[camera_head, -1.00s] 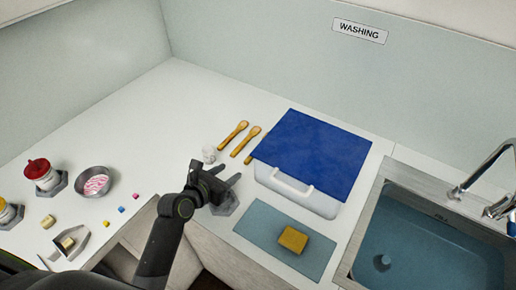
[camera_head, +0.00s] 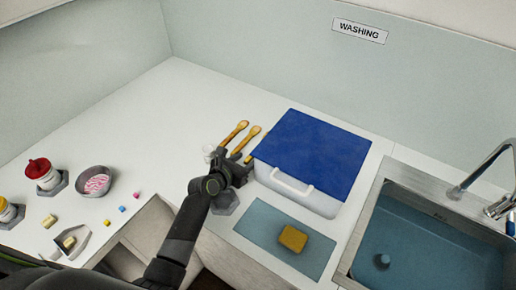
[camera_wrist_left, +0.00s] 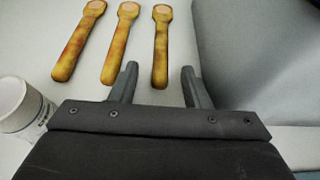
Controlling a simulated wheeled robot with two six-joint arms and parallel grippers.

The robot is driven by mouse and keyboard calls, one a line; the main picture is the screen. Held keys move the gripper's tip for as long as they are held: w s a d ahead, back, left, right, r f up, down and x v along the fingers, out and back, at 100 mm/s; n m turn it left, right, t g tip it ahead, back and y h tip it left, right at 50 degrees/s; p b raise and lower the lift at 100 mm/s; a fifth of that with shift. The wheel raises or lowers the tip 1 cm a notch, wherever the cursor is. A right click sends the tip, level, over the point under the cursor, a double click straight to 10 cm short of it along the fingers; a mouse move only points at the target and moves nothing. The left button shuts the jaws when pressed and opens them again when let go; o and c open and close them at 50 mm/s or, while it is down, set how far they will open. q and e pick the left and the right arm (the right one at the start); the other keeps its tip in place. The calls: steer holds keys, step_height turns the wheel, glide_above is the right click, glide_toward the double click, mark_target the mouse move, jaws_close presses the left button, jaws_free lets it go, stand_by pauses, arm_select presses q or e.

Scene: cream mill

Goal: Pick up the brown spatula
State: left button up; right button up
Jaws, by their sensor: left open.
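Three similar yellow-brown wooden utensils lie side by side on the white counter; I cannot tell which one is called the brown spatula. In the left wrist view they are a left one (camera_wrist_left: 79,42), a middle one (camera_wrist_left: 120,43) and a right one (camera_wrist_left: 161,46). In the head view two show clearly, one (camera_head: 235,132) and another (camera_head: 246,139); the third is mostly hidden by my gripper. My left gripper (camera_head: 239,158) is open and empty. In the wrist view its fingertips (camera_wrist_left: 159,70) straddle the near end of the right utensil. My right gripper is not in view.
A container with a blue lid (camera_head: 312,150) stands close right of the gripper. A white cup (camera_wrist_left: 16,102) stands close on its left. A sponge (camera_head: 293,238) lies on a blue mat (camera_head: 262,228) in front. The sink (camera_head: 415,245) is at right.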

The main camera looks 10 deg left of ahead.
arm_select(q)
steer(key=shift+w, duration=0.1)
jaws_close()
steer(key=shift+r, duration=0.1)
stand_by(0.3)
